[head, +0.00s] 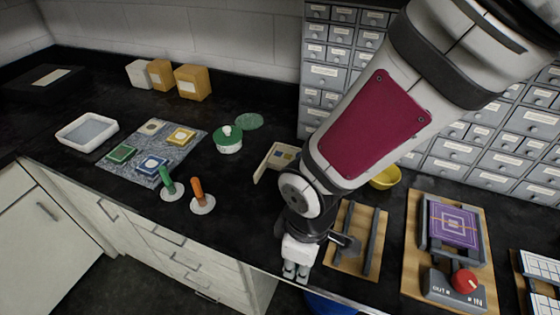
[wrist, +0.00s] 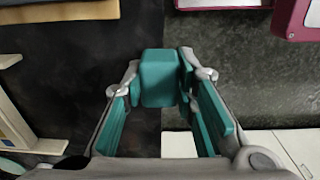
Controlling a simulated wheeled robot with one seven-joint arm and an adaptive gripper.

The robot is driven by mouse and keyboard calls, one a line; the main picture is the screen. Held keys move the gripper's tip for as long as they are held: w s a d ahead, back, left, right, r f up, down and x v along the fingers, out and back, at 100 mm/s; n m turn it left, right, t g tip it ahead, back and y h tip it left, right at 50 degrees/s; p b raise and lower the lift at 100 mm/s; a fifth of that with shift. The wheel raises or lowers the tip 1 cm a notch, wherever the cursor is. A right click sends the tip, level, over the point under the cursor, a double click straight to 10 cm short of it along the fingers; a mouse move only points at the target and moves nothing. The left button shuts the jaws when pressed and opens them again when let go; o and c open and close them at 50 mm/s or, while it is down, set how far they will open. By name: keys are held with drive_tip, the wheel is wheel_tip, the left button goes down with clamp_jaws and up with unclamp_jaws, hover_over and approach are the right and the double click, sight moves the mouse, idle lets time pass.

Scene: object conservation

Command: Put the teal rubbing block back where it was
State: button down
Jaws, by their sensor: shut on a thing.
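The teal rubbing block (wrist: 160,77) shows in the wrist view between the tips of my gripper (wrist: 164,88). My gripper is shut on it, with a teal-padded finger on either side. In the head view my gripper (head: 296,270) hangs low over the counter's front edge, left of a wooden board with two dark rails (head: 357,240). The block cannot be made out in the head view, where the gripper and wrist hide it.
Green (head: 168,185) and orange (head: 200,196) handled tools stand near the front edge.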

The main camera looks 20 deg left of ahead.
hover_over(268, 230)
drive_tip(key=shift+f+p, duration=0.4)
drive_tip(key=shift+f, duration=2)
drive_tip(key=shift+w, duration=0.1)
drive_tip(key=shift+f, duration=0.3)
drive_tip(key=shift+d+f, duration=0.1)
drive_tip(key=shift+f, duration=0.15)
drive_tip(key=c, duration=1.6)
unclamp_jaws()
drive_tip(key=shift+f, duration=0.1)
drive_tip(key=o, duration=0.3)
drive_tip(key=shift+f, duration=0.1)
